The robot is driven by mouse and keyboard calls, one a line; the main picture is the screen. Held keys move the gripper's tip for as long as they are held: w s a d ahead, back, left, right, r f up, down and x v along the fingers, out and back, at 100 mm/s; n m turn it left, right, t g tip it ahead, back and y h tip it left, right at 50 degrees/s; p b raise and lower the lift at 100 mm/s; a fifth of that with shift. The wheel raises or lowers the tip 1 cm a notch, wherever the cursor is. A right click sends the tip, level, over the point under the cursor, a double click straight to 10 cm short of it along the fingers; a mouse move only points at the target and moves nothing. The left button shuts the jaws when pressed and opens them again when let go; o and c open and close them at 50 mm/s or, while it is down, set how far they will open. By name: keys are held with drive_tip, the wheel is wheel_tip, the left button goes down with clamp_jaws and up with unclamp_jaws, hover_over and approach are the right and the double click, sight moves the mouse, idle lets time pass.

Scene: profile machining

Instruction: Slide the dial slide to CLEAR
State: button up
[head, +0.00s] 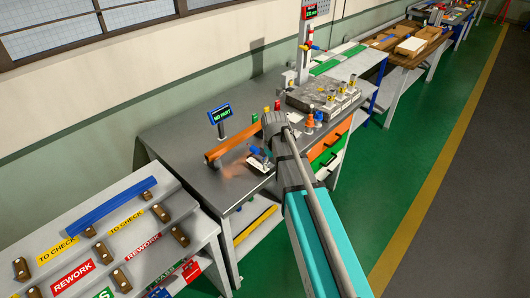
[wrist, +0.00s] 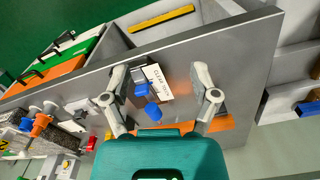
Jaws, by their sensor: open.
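The dial slide is a small white plate (wrist: 158,82) lettered with what reads as CLEAR, plus smaller text, with a blue knob (wrist: 142,90) at its edge. A second blue piece (wrist: 153,111) lies close by, nearer my gripper. In the head view the dial slide unit (head: 259,159) stands on the grey bench top, partly behind my arm. My gripper (wrist: 161,80) is open, its two fingers spread on either side of the plate and knob in the wrist view. No contact shows.
An orange bar (head: 232,142) lies beside the unit on the bench (head: 180,135). A NO PART display (head: 220,114) stands behind. A stone block (head: 318,96) with fixtures sits right. A sloped rack (head: 130,235) with labelled lanes and a blue bar stands at the left front.

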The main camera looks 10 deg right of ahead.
sight(257, 153)
drive_tip(key=w+r+n+p, duration=0.3)
drive_tip(key=w+r, duration=0.1)
drive_tip(key=w, duration=0.9)
drive_tip(key=shift+w, duration=0.4)
drive_tip(key=shift+f, duration=0.15)
wheel_tip(257, 153, down, 13)
drive_tip(key=b, duration=1.3)
drive_tip(key=shift+f+b, duration=0.2)
drive_tip(key=shift+b, duration=0.15)
drive_tip(key=shift+c, duration=0.3)
